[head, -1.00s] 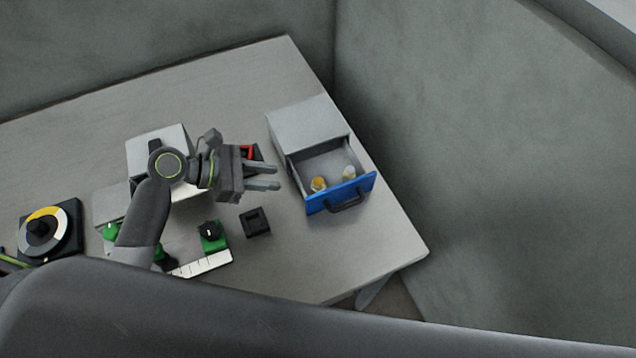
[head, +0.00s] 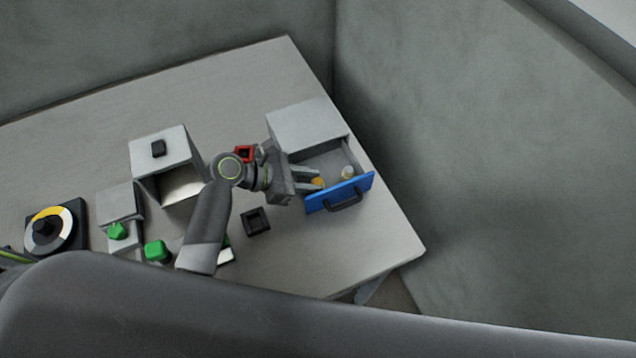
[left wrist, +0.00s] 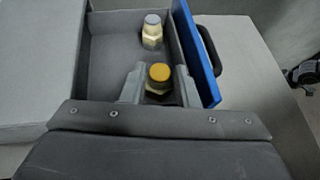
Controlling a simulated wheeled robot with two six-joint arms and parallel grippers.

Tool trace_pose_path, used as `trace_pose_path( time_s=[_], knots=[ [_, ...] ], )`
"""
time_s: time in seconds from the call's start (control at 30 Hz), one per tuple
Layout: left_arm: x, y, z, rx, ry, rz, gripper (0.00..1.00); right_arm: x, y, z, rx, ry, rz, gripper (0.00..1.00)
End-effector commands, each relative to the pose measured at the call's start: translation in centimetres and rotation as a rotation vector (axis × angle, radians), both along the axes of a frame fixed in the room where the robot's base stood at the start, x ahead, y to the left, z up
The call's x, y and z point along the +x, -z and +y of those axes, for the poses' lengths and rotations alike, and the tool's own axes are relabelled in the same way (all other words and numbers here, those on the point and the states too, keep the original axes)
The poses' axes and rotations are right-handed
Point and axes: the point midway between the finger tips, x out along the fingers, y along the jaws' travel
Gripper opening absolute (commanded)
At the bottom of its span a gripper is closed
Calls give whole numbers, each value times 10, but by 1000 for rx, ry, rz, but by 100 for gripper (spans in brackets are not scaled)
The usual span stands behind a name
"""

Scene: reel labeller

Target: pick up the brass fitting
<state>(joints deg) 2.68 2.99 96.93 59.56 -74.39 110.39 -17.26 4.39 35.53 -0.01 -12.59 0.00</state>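The brass fitting, with a yellow-orange top (left wrist: 160,74), stands in the open drawer (head: 324,164) of a grey cabinet. In the head view the fitting (head: 318,182) is partly covered by my left gripper (head: 318,181). In the left wrist view my left gripper (left wrist: 160,84) is open, with one finger on each side of the fitting. I cannot tell whether the fingers touch it. A second, paler fitting (left wrist: 152,32) with a grey-white top stands farther along the drawer; it also shows in the head view (head: 347,173). My right gripper is not in view.
The drawer's blue front (head: 340,193) with a dark handle borders the fittings closely. The cabinet (head: 303,122) stands behind. A small black square holder (head: 256,221), a red part (head: 244,152), a white-grey box (head: 160,150), green blocks (head: 157,250) and a dial (head: 52,230) are on the table.

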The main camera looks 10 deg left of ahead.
Motion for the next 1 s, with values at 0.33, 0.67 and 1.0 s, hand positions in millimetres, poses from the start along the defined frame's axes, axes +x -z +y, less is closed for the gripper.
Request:
trace_pose_path(
  time_s=[0.33, 0.67, 1.0],
  knots=[
    [0, 0, 0, 0, 0, 0, 7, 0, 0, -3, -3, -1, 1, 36],
    [0, -3, 0, 0, 0, -2, 0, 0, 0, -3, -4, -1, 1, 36],
    [1, -58, 0, 1, 2, -8, 0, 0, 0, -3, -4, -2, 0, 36]
  ],
)
